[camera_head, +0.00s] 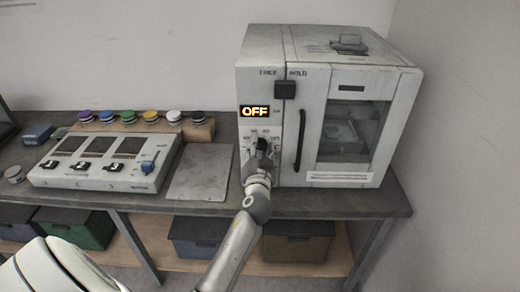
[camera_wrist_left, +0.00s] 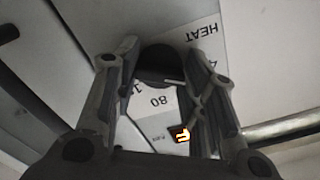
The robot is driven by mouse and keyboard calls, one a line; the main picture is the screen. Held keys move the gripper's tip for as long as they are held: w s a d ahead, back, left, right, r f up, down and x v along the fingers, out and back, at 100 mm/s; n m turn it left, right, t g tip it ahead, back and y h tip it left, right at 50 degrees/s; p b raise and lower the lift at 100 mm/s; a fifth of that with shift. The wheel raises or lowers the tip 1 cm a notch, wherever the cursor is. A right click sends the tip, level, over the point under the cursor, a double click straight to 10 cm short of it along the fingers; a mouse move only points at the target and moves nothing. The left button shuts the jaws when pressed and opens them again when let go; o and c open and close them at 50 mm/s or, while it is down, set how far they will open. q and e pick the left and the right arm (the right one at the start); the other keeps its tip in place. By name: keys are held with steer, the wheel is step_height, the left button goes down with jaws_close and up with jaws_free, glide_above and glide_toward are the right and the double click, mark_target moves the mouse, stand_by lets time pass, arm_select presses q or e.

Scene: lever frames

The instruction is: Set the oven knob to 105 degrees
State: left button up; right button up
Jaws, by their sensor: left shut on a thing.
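The white oven (camera_head: 262,92) stands at the right end of the bench, with its door shut and its display (camera_head: 254,112) reading OFF. My left gripper (camera_head: 262,150) is at the control panel below the display and mostly covers the knob in the head view. In the left wrist view, the round dark knob (camera_wrist_left: 158,64) sits between the fingers of my left gripper, which is shut on it. A pale pointer line shows on the knob's edge. Printed marks, among them 80, and the word HEAT show around it. My right gripper is in neither view.
The oven's dark door handle (camera_head: 300,140) is just right of my left gripper. A grey plate (camera_head: 200,172) and a control box (camera_head: 105,165) with several switches lie to the left. Several coloured-top jars (camera_head: 128,117) stand in a row behind. Bins sit below the bench.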

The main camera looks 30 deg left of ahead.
arm_select(q)
steer(key=m, duration=0.2)
steer(key=shift+m, duration=0.4)
steer(key=m+p, duration=0.1)
steer(key=m, duration=0.2)
steer(key=shift+r+m, duration=0.1)
steer(key=shift+m, duration=0.2)
steer(key=m+p, duration=0.2)
steer(key=m, duration=0.4)
steer(key=m+p, duration=0.3)
steer(key=m, duration=0.3)
steer(key=shift+r+m, duration=0.1)
steer(key=shift+m, duration=0.3)
steer(key=m+p, duration=0.2)
steer(key=m, duration=0.2)
steer(key=shift+m, duration=0.3)
steer(key=shift+m+p, duration=0.45)
steer(key=shift+m, duration=0.05)
